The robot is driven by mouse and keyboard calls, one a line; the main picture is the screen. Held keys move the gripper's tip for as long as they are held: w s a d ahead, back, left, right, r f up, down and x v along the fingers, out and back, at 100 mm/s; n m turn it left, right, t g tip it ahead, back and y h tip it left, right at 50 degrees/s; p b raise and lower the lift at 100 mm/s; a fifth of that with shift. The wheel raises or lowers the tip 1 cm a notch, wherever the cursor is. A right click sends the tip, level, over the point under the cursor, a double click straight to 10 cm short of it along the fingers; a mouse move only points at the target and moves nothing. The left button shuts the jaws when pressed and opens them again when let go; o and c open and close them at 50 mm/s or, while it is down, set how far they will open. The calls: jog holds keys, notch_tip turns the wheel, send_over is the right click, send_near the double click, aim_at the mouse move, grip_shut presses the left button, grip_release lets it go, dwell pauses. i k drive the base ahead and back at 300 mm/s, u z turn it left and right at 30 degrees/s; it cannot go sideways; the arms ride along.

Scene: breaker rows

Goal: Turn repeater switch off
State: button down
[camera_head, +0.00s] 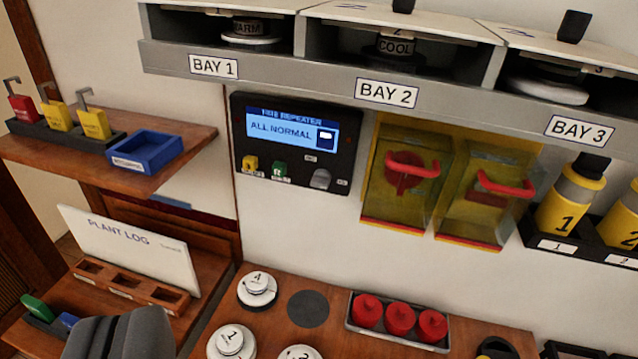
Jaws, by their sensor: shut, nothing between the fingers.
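The repeater (348,150) is a black panel on the white wall below the bay shelf. Its lit blue screen (292,128) reads "ALL NORMAL". Below the screen are a yellow button (250,163), a green button (279,169) and a grey switch (321,178) with small labels above it and to its right. I cannot read these labels or tell the switch's position for certain. My gripper (120,333) is the dark grey shape at the bottom left edge. It is shut and empty, well below and left of the repeater, apart from it.
Two yellow-framed clear covers with red handles (412,166) hang right of the repeater. The bay shelf (340,83) juts out above it. A wooden shelf (190,140) with padlocks and a blue tray is at left. White round detectors and red caps (400,318) stand on the bench below.

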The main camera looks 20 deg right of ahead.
aim_at(322, 178)
jog(key=z, duration=2.75)
jog(key=k, duration=1)
jog(key=u, duration=2.2)
jog(key=i, duration=0.95)
